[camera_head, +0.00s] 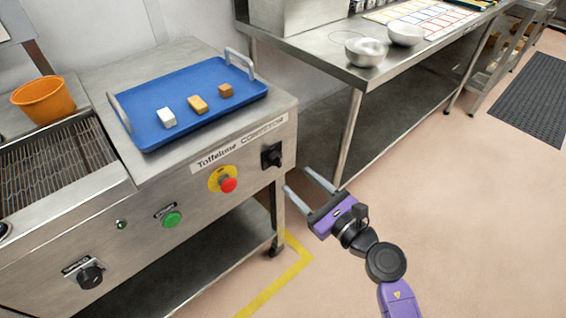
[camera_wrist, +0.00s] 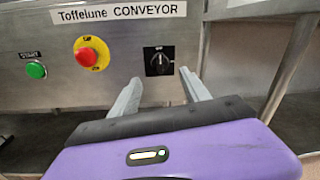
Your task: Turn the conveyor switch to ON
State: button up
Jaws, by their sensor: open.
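The conveyor switch (camera_head: 272,155) is a black rotary knob on a black square plate at the right end of the steel machine's front panel. In the wrist view the switch (camera_wrist: 159,60) shows a pale mark on its knob pointing roughly upright; its small lettering is too small to read. The label beside it reads "Toffelune CONVEYOR" (camera_wrist: 118,13). My gripper (camera_head: 296,180) is open and empty, in front of the panel and a little below and right of the switch. In the wrist view its fingertips (camera_wrist: 160,76) point toward the panel, apart from the knob.
Left of the switch are a red emergency button (camera_head: 229,185) on yellow, a green button (camera_head: 172,219) and another black knob (camera_head: 90,276). A blue tray (camera_head: 150,138) with three small blocks sits on top. A steel table (camera_head: 335,70) stands right.

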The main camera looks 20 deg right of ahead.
aim_at(280, 164)
jog(key=x, duration=0.7)
jog(key=shift+w, duration=0.3)
grip_shut()
